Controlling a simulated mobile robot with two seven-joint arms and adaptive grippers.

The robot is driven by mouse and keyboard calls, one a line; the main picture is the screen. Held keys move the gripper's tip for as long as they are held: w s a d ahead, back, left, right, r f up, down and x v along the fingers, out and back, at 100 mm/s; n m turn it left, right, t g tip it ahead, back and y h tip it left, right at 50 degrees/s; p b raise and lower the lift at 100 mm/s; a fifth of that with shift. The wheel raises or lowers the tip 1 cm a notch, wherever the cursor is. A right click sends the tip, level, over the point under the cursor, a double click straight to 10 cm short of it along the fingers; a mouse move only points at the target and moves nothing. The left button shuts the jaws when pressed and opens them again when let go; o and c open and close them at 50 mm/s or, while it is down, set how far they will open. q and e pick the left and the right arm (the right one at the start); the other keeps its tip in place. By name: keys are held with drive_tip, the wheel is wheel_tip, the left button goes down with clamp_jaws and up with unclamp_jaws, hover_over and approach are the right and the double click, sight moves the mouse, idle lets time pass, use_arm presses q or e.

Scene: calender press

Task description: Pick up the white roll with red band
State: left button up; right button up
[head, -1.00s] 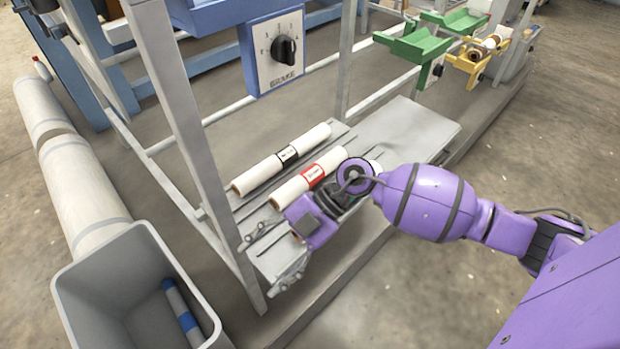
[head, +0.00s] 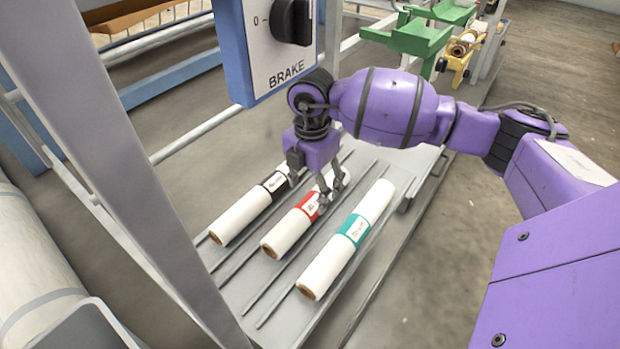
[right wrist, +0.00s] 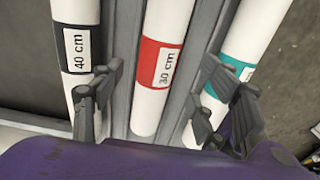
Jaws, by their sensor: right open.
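The white roll with red band (head: 283,235) lies between two other white rolls on a grey grooved shelf (head: 230,290). Its label reads 30 cm in the right wrist view (right wrist: 151,112). My right gripper (head: 314,181) is open and empty, pointing down over this roll near the band. In the right wrist view the gripper's fingers (right wrist: 160,100) are spread to both sides of the red-banded roll. One finger overlaps the black-banded roll's edge in the picture, the other the teal-banded roll. Contact cannot be told. My left gripper is not in view.
A white roll with black band (head: 240,216) lies to the left, and one with teal band (head: 328,265) to the right. A grey upright post (head: 110,130) stands at the left. A blue brake box (head: 270,45) hangs above. A green bracket (head: 415,40) is behind.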

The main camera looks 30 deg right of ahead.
sight(310, 200)
drive_tip(key=shift+s+f, duration=0.15)
drive_tip(key=shift+f, duration=0.8)
drive_tip(key=f+b, duration=0.1)
drive_tip(key=f, duration=0.1)
drive_tip(key=f+b, duration=0.1)
drive_tip(key=f, duration=0.1)
drive_tip(key=shift+w+a+f, duration=0.15)
drive_tip(key=shift+w+f, duration=0.05)
drive_tip(key=shift+f, duration=0.1)
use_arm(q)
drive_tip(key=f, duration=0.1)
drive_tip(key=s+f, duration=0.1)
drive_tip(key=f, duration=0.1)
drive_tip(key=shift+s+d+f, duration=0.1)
use_arm(e)
drive_tip(key=shift+c, duration=0.3)
